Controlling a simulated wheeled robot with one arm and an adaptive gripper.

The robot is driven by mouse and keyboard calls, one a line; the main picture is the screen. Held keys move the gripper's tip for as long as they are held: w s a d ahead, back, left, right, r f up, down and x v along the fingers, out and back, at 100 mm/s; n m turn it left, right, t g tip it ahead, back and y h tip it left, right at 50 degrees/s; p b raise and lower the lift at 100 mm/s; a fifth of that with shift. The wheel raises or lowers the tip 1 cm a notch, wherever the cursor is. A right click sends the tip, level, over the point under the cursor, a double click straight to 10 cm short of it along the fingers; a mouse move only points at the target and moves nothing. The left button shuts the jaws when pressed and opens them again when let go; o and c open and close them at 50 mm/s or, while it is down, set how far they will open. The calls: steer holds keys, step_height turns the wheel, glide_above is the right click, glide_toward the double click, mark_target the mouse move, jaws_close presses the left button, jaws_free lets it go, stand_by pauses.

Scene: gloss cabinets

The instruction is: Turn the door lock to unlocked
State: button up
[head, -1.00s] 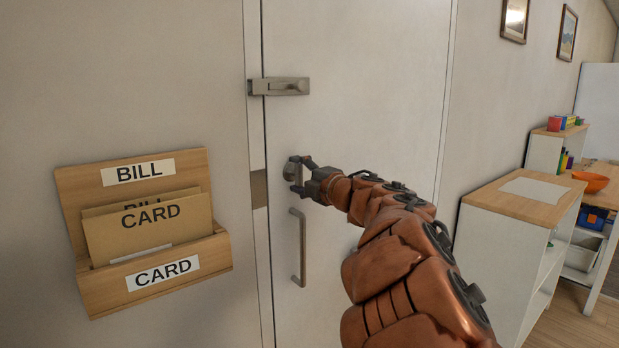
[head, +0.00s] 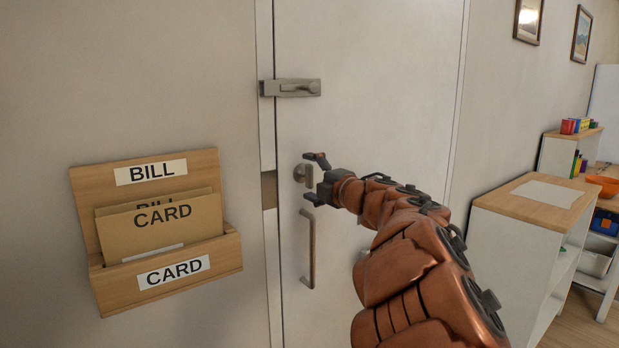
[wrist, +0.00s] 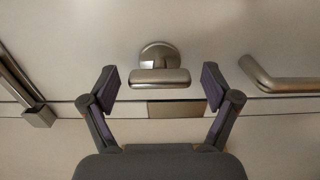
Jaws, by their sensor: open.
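The door lock (head: 300,173) is a small round metal plate with a thumb-turn knob on the white door (head: 370,110), near its left edge. In the wrist view the lock's knob (wrist: 160,78) is a bar lying across the picture, below its round plate. My gripper (head: 313,178) is open at the lock. In the wrist view its two fingers (wrist: 160,86) stand on either side of the knob, with a gap at each side, apart from it. The knob's far side is partly hidden in the head view by my gripper.
A metal latch (head: 292,88) sits above the lock. A vertical door handle (head: 309,250) is below it. A wooden letter holder (head: 160,262) hangs on the wall at left. A white cabinet (head: 510,260) stands at right.

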steer(key=v, duration=1.1)
steer(key=shift+s+d, duration=0.15)
steer(key=shift+d, duration=0.05)
